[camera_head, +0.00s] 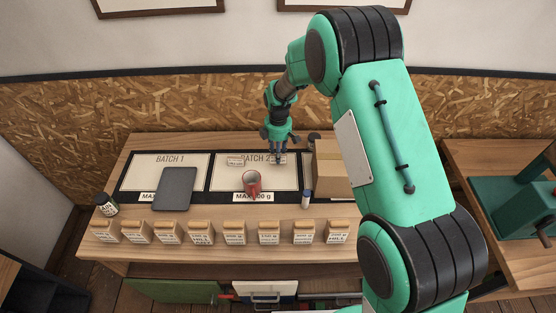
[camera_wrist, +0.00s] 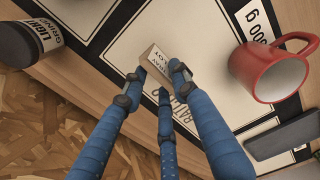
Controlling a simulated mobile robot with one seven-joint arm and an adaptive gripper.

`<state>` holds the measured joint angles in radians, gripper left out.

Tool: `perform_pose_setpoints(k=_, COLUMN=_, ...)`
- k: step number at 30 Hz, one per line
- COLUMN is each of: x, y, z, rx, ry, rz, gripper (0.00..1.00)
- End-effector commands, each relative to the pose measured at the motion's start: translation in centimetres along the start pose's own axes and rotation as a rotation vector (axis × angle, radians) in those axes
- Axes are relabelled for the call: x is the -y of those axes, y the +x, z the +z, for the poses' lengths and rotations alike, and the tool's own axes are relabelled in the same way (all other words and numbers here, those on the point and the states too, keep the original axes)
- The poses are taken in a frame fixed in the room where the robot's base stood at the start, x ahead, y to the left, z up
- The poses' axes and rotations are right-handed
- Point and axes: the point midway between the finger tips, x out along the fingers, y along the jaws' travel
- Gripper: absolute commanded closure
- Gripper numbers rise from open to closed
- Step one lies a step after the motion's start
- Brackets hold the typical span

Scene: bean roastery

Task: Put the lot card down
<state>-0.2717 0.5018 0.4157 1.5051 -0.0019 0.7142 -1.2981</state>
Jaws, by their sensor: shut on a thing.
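My gripper (camera_wrist: 155,82) is shut on the lot card (camera_wrist: 154,66), a small pale card with printed lettering. In the wrist view the card sits between the blue fingertips, just over the Batch 2 panel (camera_wrist: 124,57). Its lettering is only partly readable. In the head view my gripper (camera_head: 279,157) is at the back right of the Batch 2 panel (camera_head: 226,180), low over it. The fingers cover much of the card there. I cannot tell whether the card touches the panel.
A dark flat device (camera_head: 177,188) lies on Batch 1. A cardboard box (camera_head: 329,172) and a dark jar (camera_wrist: 28,45) stand beside Batch 2. Several labelled blocks (camera_head: 201,232) line the front.

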Motion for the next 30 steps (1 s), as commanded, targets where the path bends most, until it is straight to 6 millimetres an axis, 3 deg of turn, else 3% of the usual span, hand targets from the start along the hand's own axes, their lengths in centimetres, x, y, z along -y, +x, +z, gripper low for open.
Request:
perform_pose_setpoints(k=5, x=0.1, y=0.7, z=0.0, rx=0.0, ry=0.0, rz=-0.002, gripper=0.94)
perform_pose_setpoints(k=13, x=0.1, y=3.5, z=0.0, rx=0.001, ry=0.0, rz=-0.002, gripper=0.94)
perform_pose_setpoints(k=28, x=0.1, y=4.1, z=0.0, rx=0.0, ry=0.0, rz=-0.001, gripper=0.94)
perform_pose_setpoints(k=29, x=0.1, y=4.0, z=0.0, rx=0.0, ry=0.0, rz=-0.001, gripper=0.66)
perform_pose_setpoints(k=30, x=0.1, y=4.0, z=0.0, rx=0.0, ry=0.0, rz=-0.001, gripper=0.58)
